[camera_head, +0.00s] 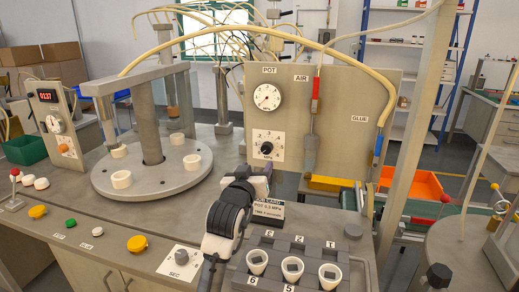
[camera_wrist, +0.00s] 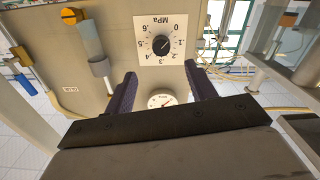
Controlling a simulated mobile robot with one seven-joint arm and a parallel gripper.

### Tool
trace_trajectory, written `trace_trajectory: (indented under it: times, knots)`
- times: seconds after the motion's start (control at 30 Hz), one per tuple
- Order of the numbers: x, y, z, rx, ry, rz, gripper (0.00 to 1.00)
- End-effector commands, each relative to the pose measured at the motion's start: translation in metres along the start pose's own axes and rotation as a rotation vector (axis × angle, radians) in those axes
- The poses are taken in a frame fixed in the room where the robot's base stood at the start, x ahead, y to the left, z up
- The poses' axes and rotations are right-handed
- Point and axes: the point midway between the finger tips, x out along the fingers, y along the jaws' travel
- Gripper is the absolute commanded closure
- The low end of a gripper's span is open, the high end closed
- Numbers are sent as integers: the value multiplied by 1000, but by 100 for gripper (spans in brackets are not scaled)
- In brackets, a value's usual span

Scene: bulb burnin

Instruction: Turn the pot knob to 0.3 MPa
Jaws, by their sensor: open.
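The black pot knob (camera_head: 266,148) sits on a white dial plate marked in MPa, on the grey upright panel under the round POT gauge (camera_head: 267,97). In the wrist view the panel appears upside down. The knob (camera_wrist: 161,45) shows there with scale marks from 0 to .6 around it; its exact pointer setting is too small to read surely. The gauge (camera_wrist: 160,101) shows between my fingers. My gripper (camera_wrist: 160,72) is open and empty, its dark fingers either side of the view, short of the knob and apart from it. In the head view my gripper (camera_head: 258,172) is just below the knob.
A job card (camera_head: 268,210) reading POT 0.3 MPa stands under my gripper. A grey rack (camera_head: 305,250) with white cups is in front. Air and glue tubes hang right of the dial. A round grey turntable (camera_head: 152,180) is at left.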

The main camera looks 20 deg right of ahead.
Motion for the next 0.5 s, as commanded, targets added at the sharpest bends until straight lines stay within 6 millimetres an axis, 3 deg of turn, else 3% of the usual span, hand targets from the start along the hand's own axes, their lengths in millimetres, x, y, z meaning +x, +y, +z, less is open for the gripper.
trace_trajectory:
  times: [0.3, 0.5]
  knots:
    - [68, 0, -4, 1, -1, -1, 44]
    - [97, 0, -4, 2, 2, -1, 44]
